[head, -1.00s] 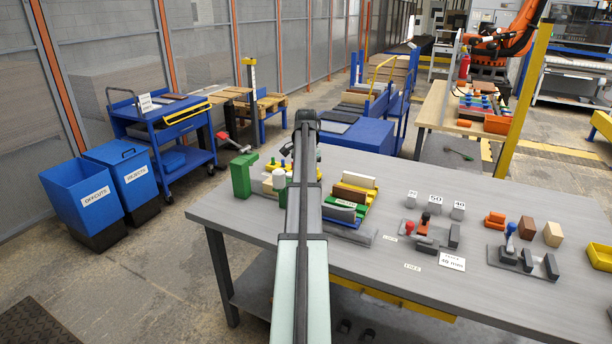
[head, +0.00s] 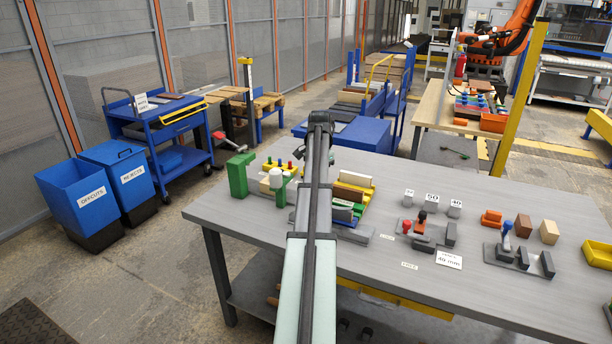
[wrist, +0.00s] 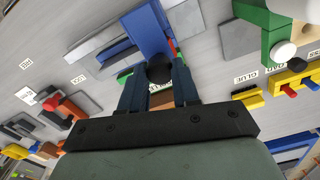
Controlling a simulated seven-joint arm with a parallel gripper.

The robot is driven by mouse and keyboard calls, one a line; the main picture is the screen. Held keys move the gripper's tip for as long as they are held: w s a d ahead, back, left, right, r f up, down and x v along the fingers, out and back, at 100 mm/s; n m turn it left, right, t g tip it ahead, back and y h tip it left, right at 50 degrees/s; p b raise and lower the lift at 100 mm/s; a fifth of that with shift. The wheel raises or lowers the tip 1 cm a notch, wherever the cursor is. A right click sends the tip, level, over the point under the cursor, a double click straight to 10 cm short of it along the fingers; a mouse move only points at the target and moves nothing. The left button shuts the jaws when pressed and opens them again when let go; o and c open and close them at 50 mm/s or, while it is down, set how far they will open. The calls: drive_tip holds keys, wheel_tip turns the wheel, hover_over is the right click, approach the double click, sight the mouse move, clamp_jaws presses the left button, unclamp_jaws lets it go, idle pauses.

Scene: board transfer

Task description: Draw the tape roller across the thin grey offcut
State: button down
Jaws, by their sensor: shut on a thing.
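My gripper (wrist: 160,88) is in the wrist view, its two dark fingers closed on a piece with a round black end (wrist: 160,70). A blue block (wrist: 148,28) shows just beyond it; I take this to be the tape roller, but its full shape is hidden. A flat grey plate (wrist: 238,38) lies to the right of the fingers. Another grey plate (wrist: 88,40) with a blue strip lies to the left. I cannot tell for sure which is the thin grey offcut. In the head view my arm hides the gripper and the held piece.
A green post (head: 238,174) stands at the table's left end. Fixtures with a red knob (head: 407,226) and a blue knob (head: 507,226) are farther right.

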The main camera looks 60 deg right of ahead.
drive_tip(key=s, duration=1.8)
drive_tip(key=shift+s, duration=0.25)
drive_tip(key=c, duration=1.1)
unclamp_jaws()
drive_tip(key=shift+s, duration=0.15)
drive_tip(key=shift+o, duration=1.4)
wheel_tip(320, 180, up, 14)
drive_tip(key=shift+f, duration=0.1)
